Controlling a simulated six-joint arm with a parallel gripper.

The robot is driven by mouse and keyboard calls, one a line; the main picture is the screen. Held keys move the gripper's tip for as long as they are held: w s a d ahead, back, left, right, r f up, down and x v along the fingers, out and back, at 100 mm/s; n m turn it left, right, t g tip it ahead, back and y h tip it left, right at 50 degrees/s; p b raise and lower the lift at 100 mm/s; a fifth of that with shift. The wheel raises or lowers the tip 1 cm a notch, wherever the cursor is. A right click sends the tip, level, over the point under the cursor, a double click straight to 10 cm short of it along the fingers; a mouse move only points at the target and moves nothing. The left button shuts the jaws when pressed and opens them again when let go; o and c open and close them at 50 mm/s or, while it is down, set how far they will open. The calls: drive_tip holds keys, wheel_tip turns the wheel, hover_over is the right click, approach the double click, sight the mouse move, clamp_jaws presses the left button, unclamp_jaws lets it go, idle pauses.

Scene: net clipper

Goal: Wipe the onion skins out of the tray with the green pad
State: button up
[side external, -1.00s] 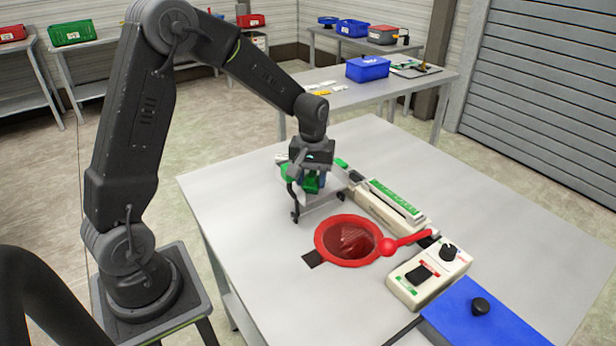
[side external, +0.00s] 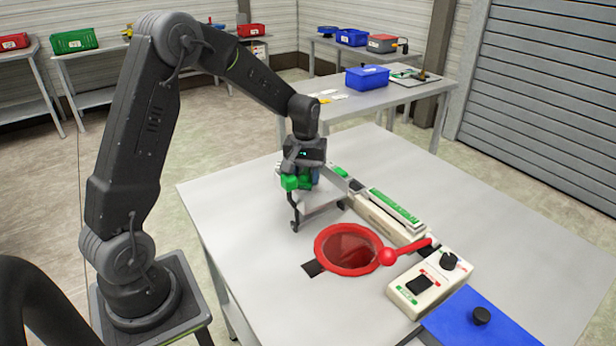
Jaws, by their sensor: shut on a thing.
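My gripper (side external: 305,178) points down over the back middle of the table and is shut on the green pad (side external: 290,183). The pad is partly covered by the fingers. The light grey tray (side external: 326,198) is directly below and beside the gripper, and the gripper and pad hide part of its inside. I cannot tell whether the pad touches the tray floor. I cannot make out any onion skins in this view.
A red ring (side external: 322,247) with a dark red middle lies in front of the tray. A red ball-ended lever (side external: 388,257), a long device with a green label (side external: 395,207), a control box (side external: 425,284) and a blue panel (side external: 475,320) are to the right. The table's left front is clear.

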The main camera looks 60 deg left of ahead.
sight(322, 192)
drive_tip(key=shift+d, duration=2.35)
drive_tip(key=shift+a+f, duration=0.15)
drive_tip(key=shift+a, duration=2.3)
drive_tip(key=shift+w, duration=1)
drive_tip(key=shift+d+r, duration=0.15)
drive_tip(key=shift+d, duration=1.1)
drive_tip(key=shift+d+r, duration=0.1)
drive_tip(key=shift+d, duration=1.1)
drive_tip(key=shift+a+f, duration=0.15)
drive_tip(key=shift+a, duration=2.25)
drive_tip(key=shift+d+f, duration=0.2)
drive_tip(key=shift+d, duration=1.85)
drive_tip(key=shift+s+d+f, duration=0.15)
drive_tip(key=shift+d, duration=0.3)
